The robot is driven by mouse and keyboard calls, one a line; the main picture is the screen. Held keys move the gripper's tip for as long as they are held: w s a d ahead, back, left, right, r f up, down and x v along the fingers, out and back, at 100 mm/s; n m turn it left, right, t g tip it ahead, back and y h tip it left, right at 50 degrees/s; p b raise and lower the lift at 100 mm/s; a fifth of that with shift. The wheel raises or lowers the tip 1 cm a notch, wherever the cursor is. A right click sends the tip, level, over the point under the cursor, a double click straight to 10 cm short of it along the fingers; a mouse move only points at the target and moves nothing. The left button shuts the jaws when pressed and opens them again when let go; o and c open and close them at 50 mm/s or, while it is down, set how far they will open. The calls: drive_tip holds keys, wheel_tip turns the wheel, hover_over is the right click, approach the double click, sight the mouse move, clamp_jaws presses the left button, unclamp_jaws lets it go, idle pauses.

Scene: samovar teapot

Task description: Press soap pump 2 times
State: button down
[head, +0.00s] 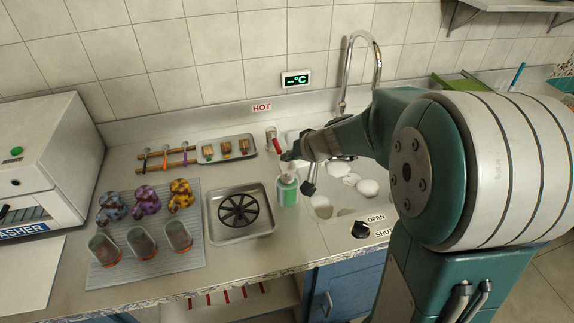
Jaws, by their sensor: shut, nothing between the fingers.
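The soap pump (287,191) is a small bottle with green liquid and a pale top. It stands upright on the counter at the left edge of the sink. My gripper (292,161) reaches in from the right and is shut and empty. Its tip is at the top of the pump in the picture and partly hides the pump head. I cannot tell whether it touches the head or is just above it.
The sink (352,211) holds several white dishes. A red-handled lever (274,137) is close behind the pump. A metal tray with a black wheel-shaped piece (238,210) is left of it. A tall faucet (377,70) stands behind.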

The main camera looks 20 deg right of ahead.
drive_tip(key=shift+r, duration=2.5)
wheel_tip(320, 180, up, 4)
drive_tip(key=shift+f, duration=0.15)
drive_tip(key=shift+f, duration=0.15)
drive_tip(key=shift+f, duration=4.3)
drive_tip(key=shift+f, duration=0.3)
drive_tip(key=shift+f, duration=0.9)
